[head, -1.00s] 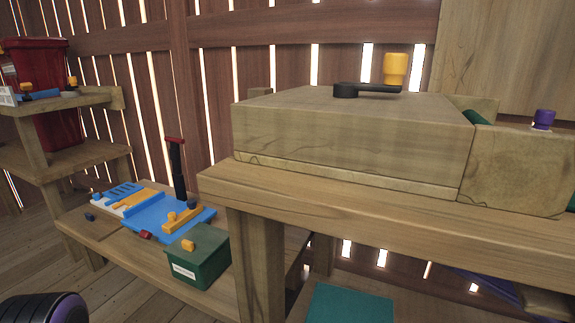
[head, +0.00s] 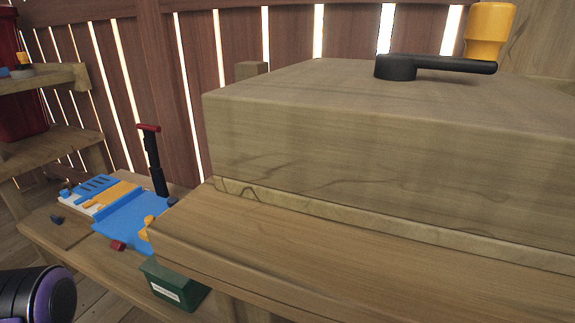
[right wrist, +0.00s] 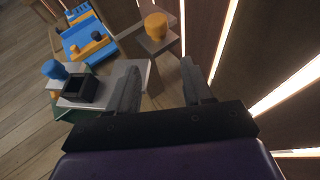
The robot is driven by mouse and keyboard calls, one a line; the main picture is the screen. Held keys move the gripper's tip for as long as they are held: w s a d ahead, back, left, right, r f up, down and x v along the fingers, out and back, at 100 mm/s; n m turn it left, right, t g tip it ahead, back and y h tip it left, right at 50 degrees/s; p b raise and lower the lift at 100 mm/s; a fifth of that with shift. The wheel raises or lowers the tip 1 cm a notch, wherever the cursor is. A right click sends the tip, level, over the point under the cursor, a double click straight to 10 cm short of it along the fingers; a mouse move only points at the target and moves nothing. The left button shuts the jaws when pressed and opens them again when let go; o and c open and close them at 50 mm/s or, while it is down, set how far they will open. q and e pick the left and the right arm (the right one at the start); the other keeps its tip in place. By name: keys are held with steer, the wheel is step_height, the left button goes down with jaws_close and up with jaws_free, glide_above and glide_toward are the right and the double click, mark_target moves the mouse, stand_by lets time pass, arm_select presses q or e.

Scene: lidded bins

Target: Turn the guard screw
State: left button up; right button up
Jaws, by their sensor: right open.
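I cannot tell for certain which part is the guard screw. A black crank (head: 440,66) with a yellow handle (head: 489,32) sits on top of a large wooden box (head: 370,140) in the head view. In the right wrist view, a yellow knob (right wrist: 156,24) stands on a wooden block, and a blue knob (right wrist: 54,70) stands near a black square holder (right wrist: 79,93). My right gripper (right wrist: 163,78) is open, with nothing visible between its fingers. It does not show in the head view.
The box stands on a wooden bench (head: 320,250). On a lower shelf at left lie a blue tray (head: 130,220), a black post with a red top (head: 152,160) and a green box (head: 172,288). A slatted wall (head: 240,35) closes the back.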

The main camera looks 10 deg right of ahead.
steer(key=w+a, duration=0.1)
steer(key=w, duration=0.2)
steer(key=w+a+b, duration=0.1)
steer(key=w+a, duration=0.1)
steer(key=w, duration=0.1)
steer(key=w+a+f, duration=0.1)
steer(key=w, duration=0.2)
steer(key=shift+w+a+f+b, duration=0.1)
steer(key=shift+w+a+b, duration=0.15)
steer(key=shift+w+b, duration=0.15)
steer(key=c, duration=0.8)
arm_select(q)
steer(key=shift+s+f+m+g+h, duration=0.25)
steer(key=shift+s+m+g, duration=0.2)
steer(key=shift+s, duration=0.15)
steer(key=shift+s+f+m+g+h, duration=0.15)
steer(key=shift+s+f+m+g, duration=0.15)
steer(key=shift+s+g, duration=0.2)
arm_select(e)
steer(key=shift+o, duration=0.2)
